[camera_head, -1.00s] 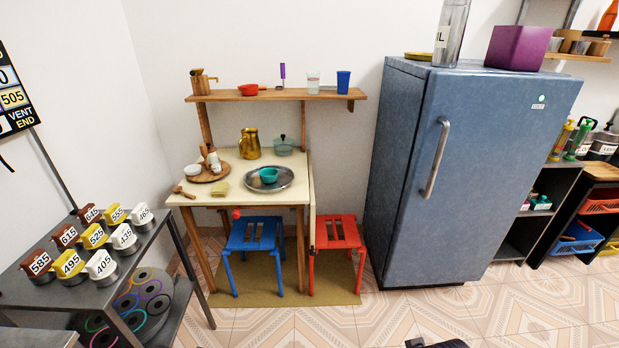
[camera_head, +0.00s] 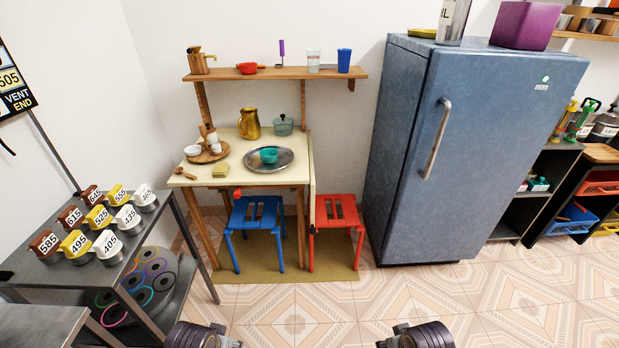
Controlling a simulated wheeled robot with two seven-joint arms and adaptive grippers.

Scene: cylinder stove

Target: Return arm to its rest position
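Parts of both my arms show at the bottom edge of the head view, one left of centre and one right of centre. They are dark, rounded arm sections over the tiled floor (camera_head: 330,315). I cannot make out fingers on either one. Both grippers are out of the picture, so whether they hold anything is hidden. No object is seen touching my arms.
A metal rack (camera_head: 200,240) with numbered canisters stands at the left. A table (camera_head: 290,172) with dishes, a blue stool (camera_head: 256,212) and a red stool (camera_head: 338,212) are ahead. A blue fridge (camera_head: 480,130) stands to the right. The near floor looks clear.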

